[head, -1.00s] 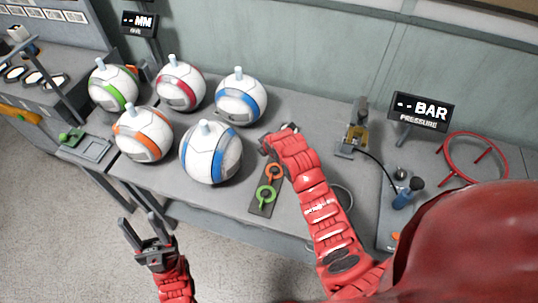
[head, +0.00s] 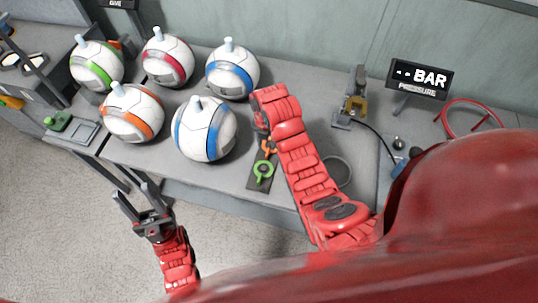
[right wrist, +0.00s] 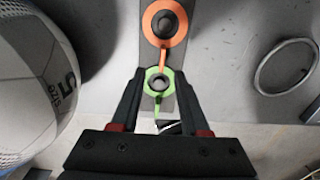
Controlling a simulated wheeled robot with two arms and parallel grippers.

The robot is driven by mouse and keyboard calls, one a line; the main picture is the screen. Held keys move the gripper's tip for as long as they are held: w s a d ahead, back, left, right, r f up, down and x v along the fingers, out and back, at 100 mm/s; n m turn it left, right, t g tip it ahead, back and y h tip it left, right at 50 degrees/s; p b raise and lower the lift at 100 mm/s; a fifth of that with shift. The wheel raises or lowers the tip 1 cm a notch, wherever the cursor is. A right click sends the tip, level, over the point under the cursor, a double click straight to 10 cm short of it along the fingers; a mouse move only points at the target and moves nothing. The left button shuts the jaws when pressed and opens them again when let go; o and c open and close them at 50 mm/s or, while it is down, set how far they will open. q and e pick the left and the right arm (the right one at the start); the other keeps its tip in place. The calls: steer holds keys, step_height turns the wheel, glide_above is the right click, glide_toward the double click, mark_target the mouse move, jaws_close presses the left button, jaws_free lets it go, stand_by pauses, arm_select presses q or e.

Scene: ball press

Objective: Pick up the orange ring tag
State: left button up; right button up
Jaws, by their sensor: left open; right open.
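The orange ring tag (right wrist: 165,41) lies on a dark strip around a dark peg, ahead of my right gripper (right wrist: 159,76) in the right wrist view. The green ring tag (right wrist: 148,85) is nearer, on the same strip, and shows between the two open fingers. My right gripper is open and holds nothing. In the head view the orange tag (head: 268,147) is partly hidden by my right arm, and the green tag (head: 263,172) is clear. My right fingers are hidden there. My left gripper (head: 134,196) is open and empty, in front of the bench.
A blue-striped ball (head: 204,131) stands just left of the strip; several more balls stand behind it. A grey ring (right wrist: 263,76) lies to the right. The pressure display (head: 417,78) and a red hoop (head: 447,118) are at the back right of the bench (head: 210,182).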

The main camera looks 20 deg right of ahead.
mark_target(268, 152)
steer(key=shift+f, duration=0.85)
steer(key=shift+s+f+p, duration=0.1)
steer(key=shift+f+p, duration=0.15)
steer(key=shift+p, duration=0.15)
step_height(268, 152, down, 3)
steer(key=shift+d+r+p, duration=0.1)
steer(key=shift+d+p, duration=0.05)
steer(key=shift+p, duration=0.8)
steer(key=shift+f, duration=1)
jaws_close()
